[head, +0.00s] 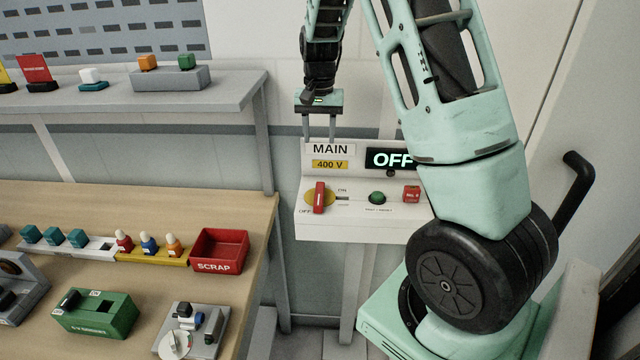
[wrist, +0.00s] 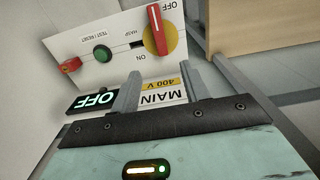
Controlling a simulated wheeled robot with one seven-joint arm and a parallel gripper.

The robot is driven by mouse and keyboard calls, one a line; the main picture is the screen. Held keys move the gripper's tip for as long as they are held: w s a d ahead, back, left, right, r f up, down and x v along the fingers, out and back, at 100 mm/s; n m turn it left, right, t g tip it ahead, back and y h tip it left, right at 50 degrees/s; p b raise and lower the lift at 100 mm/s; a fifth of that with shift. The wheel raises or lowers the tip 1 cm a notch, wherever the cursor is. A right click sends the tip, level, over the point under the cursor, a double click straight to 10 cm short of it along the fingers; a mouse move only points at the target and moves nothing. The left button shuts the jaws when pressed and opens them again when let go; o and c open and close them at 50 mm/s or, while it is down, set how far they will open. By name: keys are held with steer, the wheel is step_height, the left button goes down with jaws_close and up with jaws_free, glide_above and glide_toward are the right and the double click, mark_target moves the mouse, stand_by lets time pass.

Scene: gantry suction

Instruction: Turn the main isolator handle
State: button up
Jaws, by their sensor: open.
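The main isolator handle (head: 319,198) is a red bar on a yellow round plate, on the sloped front of a white panel (head: 362,228). It stands roughly upright, with OFF marked at its lower left and ON at its right. It also shows in the wrist view as a red handle (wrist: 155,32), upside down. The display (head: 390,158) reads OFF. My gripper (head: 319,138) is open and empty, in front of or above the MAIN label, apart from the handle. In the wrist view, its two fingers (wrist: 158,88) point towards the panel, with the handle beyond them.
A green button (head: 377,198) and a red block (head: 411,194) sit right of the handle. A workbench (head: 150,205) with a red SCRAP bin (head: 219,251) stands to the left. A grey shelf (head: 225,92) is above it. My arm hides the panel's right end.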

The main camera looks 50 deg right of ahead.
mark_target(320, 190)
step_height(320, 190, down, 17)
steer(key=p, duration=0.5)
steer(key=shift+f, duration=0.1)
jaws_close()
